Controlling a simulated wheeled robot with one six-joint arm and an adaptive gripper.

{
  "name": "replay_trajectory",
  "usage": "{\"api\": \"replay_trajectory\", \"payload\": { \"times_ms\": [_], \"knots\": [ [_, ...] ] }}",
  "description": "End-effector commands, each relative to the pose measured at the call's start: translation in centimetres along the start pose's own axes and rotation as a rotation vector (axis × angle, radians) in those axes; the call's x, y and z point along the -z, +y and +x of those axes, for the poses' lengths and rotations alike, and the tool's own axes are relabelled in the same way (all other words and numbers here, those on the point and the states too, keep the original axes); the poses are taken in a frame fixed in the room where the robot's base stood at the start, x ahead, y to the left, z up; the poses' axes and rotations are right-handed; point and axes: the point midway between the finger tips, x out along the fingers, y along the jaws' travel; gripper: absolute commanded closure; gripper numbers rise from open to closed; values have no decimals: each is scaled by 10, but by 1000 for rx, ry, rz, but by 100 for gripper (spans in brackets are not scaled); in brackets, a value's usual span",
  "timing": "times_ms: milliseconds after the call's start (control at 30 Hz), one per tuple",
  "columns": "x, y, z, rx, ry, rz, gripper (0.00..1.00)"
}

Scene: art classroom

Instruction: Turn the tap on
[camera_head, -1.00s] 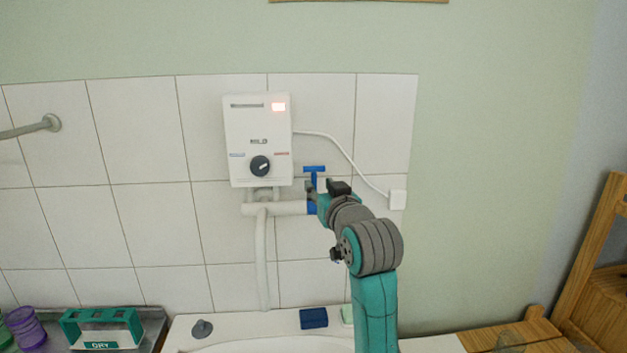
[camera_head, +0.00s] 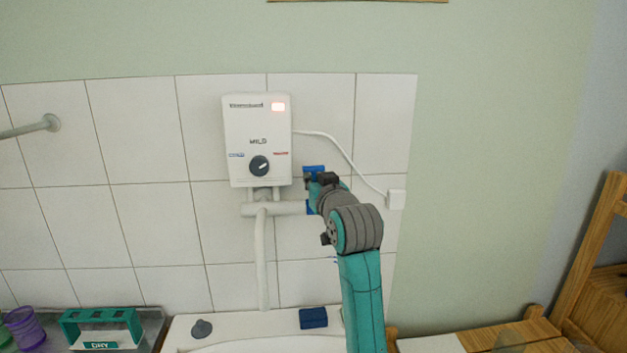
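The tap has a blue handle (camera_head: 313,168) on the wall, at the right end of a pale horizontal pipe (camera_head: 280,208) below a white water heater (camera_head: 257,130). A long pale spout (camera_head: 262,260) hangs from the pipe towards the sink. My gripper (camera_head: 314,180) is at the blue handle, just below its top bar, and covers most of its lower part. The fingers are small and partly hidden by the gripper body, so I cannot tell whether they are closed on the handle or touching it.
A white sink (camera_head: 250,335) lies below, with a dark blue block (camera_head: 313,318) and a grey plug (camera_head: 202,328) on its rim. A white cable runs from the heater to a wall box (camera_head: 396,199). A green rack (camera_head: 100,325) and a purple cup (camera_head: 25,325) stand at left.

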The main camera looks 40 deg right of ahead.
Motion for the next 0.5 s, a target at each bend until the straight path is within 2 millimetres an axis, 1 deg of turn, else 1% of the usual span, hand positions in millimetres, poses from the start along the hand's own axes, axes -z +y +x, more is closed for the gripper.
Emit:
{"api": "replay_trajectory", "payload": {
  "times_ms": [267,500],
  "knots": [
    [-1,0,-1,0,20,-4,100],
    [-4,-2,-10,1,153,-31,100]
  ]
}}
